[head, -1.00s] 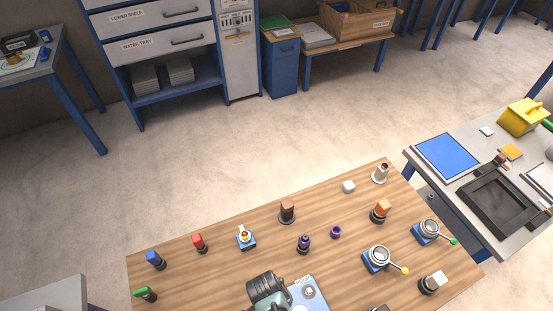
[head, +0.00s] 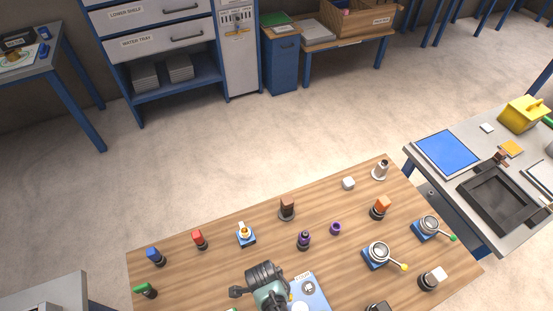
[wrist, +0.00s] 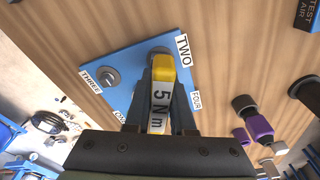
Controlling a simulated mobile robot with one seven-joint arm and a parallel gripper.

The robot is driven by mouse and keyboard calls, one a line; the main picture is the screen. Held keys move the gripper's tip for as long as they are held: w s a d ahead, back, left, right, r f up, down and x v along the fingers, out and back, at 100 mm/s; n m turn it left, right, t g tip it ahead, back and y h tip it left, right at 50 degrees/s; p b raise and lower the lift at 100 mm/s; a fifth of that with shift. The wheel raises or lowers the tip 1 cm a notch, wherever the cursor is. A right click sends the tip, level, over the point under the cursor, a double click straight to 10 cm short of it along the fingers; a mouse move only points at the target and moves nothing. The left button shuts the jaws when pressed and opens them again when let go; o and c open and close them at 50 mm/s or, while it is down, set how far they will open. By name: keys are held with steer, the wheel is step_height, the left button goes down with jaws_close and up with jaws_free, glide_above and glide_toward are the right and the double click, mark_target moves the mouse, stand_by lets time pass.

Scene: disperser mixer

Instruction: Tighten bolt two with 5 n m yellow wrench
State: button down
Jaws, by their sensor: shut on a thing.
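My gripper (wrist: 158,105) is shut on the yellow wrench (wrist: 161,69), whose white label reads 5 Nm. In the wrist view they are over a blue plate (wrist: 127,62) with labels TWO, THREE and FOUR. The wrench head lies over the bolt spot beside the TWO label (wrist: 184,50), with a grey round edge (wrist: 158,49) just showing behind it. Contact with bolt two cannot be told. Another grey bolt (wrist: 108,77) sits by the THREE label. In the head view the blue plate (head: 320,296) is partly hidden by my arm.
The wooden table (head: 210,268) holds several small items around the plate. Purple parts (wrist: 258,128) stand to the right in the wrist view. Two round devices with levers (head: 378,254) (head: 430,226) stand at the table's right. A grey table (head: 425,178) is beyond.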

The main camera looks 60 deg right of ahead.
steer(key=shift+s+a+f, duration=0.2)
steer(key=shift+f, duration=0.05)
steer(key=m, duration=0.4)
steer(key=shift+m+y, duration=0.3)
steer(key=c, duration=0.7)
jaws_free()
steer(key=shift+w+d, duration=0.1)
steer(key=shift+w, duration=0.05)
steer(key=shift+r, duration=0.1)
jaws_close()
steer(key=shift+d+r, duration=0.1)
steer(key=shift+r+p, duration=2.9)
steer(key=shift+r, duration=0.1)
